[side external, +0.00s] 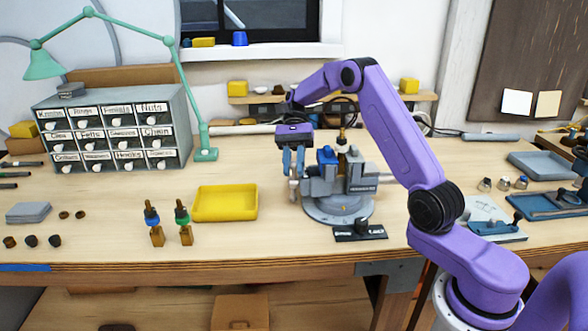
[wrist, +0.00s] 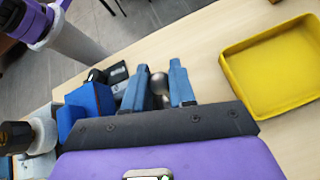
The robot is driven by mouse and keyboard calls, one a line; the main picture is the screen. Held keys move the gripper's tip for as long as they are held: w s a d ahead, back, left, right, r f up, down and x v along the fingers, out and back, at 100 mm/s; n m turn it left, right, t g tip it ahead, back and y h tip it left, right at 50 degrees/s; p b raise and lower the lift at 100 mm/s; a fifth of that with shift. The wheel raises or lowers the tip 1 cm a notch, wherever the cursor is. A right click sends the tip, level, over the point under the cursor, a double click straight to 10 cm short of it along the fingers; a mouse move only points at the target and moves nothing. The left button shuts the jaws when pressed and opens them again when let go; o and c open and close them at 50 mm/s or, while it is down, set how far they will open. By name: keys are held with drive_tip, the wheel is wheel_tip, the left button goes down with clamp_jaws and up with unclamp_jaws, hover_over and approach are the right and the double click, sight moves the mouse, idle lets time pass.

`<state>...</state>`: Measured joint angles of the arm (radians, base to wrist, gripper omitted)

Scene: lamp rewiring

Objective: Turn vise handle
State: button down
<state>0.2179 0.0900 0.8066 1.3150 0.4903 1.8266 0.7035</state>
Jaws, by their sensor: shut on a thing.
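The grey vise (side external: 343,186) stands on its round base in the middle of the bench. A blue piece (side external: 327,155) sits on it, also seen large in the wrist view (wrist: 90,108). A brass and dark upright part (side external: 342,139) rises from the vise. My gripper (side external: 293,174) points down at the vise's left side. In the wrist view its two blue fingers (wrist: 157,76) are shut on the vise handle, whose round metal knob (wrist: 158,83) shows between them. The rest of the handle is mostly hidden by the fingers.
A black label plate (side external: 360,231) lies before the vise. A drawer cabinet (side external: 115,130) and green lamp (side external: 206,153) stand at the back left. Blue-grey trays lie right.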

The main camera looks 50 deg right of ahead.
drive_tip(key=shift+w+d+g+y, duration=0.2)
drive_tip(key=shift+d+g+y, duration=0.2)
idle(0.4)
drive_tip(key=c, duration=1)
unclamp_jaws()
drive_tip(key=shift+r, duration=0.1)
